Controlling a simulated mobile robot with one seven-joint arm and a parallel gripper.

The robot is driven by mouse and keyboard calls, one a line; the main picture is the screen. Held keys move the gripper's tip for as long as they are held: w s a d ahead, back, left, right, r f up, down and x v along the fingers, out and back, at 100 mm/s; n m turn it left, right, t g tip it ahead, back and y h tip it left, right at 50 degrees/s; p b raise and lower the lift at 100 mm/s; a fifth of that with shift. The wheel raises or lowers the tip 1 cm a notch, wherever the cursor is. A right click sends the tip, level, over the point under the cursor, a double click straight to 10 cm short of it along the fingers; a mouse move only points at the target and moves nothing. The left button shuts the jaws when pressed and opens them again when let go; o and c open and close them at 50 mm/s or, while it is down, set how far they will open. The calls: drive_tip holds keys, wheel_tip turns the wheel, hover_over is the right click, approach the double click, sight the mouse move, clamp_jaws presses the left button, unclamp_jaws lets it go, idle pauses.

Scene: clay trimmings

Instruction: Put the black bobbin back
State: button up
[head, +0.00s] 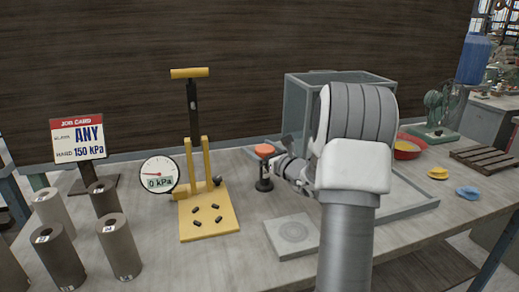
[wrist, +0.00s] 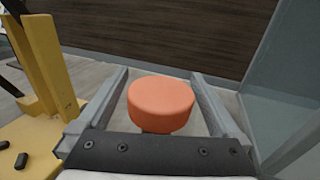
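A small black spool-shaped stand, which looks like the bobbin, stands upright on the bench in the head view (head: 264,185). A thick orange disc (head: 265,150) sits on top of it. In the wrist view the orange disc (wrist: 160,104) lies between my two fingers, with a narrow gap on each side, and hides most of the black stem. My gripper (head: 278,172) reaches in from the right, and my arm hides part of it. In the wrist view my gripper (wrist: 160,90) is open. Which place belongs to the bobbin cannot be told.
A yellow press (head: 209,218) with small black pellets stands left, beside a dial (head: 159,175) reading 0 kPa. A grey square plate (head: 292,236) lies in front. A glass-sided box (head: 300,105) stands behind. Several labelled cylinders (head: 120,245) and a job card (head: 78,140) are left.

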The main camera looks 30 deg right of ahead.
drive_tip(key=shift+r, duration=0.3)
drive_tip(key=s+p, duration=0.1)
drive_tip(key=s, duration=1.1)
drive_tip(key=shift+d+f+p, duration=0.15)
drive_tip(key=shift+d+p, duration=0.2)
drive_tip(key=shift+a, duration=0.1)
